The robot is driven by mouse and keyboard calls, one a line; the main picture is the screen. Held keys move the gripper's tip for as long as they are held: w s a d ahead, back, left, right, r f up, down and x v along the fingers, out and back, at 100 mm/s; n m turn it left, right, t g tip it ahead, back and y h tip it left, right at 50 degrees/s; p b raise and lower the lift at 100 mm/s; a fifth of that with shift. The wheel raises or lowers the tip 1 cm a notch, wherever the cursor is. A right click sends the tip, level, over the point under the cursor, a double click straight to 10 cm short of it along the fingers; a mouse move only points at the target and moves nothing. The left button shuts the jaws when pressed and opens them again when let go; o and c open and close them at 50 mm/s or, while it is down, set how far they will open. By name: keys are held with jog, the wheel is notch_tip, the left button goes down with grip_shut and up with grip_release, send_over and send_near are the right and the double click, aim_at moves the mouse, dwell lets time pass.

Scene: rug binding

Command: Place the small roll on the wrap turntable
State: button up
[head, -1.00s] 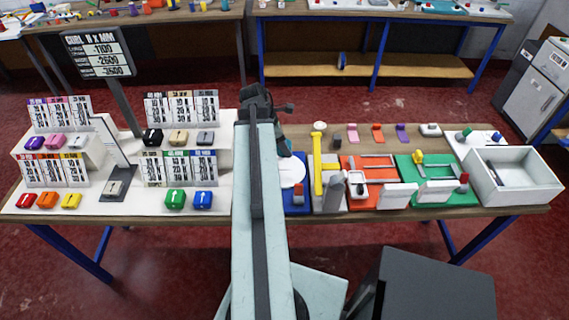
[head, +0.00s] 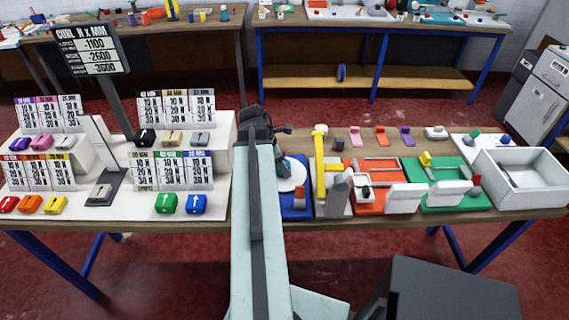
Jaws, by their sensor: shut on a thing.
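The wrap turntable, a white disc (head: 297,172) on a blue base (head: 295,208), stands on the workbench just right of my arm. My arm hides its left part. My gripper (head: 283,168) is at the left side of the disc, overlapping it in the head view; whether it touches cannot be told. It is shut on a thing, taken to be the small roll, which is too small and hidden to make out.
A yellow-armed station (head: 320,165), an orange station (head: 370,205), a green station (head: 460,200) and a white open bin (head: 525,190) stand to the right. Labelled coloured blocks and a dark sign (head: 90,48) stand to the left.

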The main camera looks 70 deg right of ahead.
jog(key=o, duration=1.5)
jog(key=shift+f, duration=0.15)
jog(key=shift+o, duration=0.2)
jog(key=shift+r+p, duration=0.4)
jog(key=p+v, duration=1)
jog(key=v, duration=0.1)
jog(key=shift+w+a+r+p, duration=0.2)
jog(key=shift+r+p, duration=0.05)
jog(key=shift+p, duration=0.1)
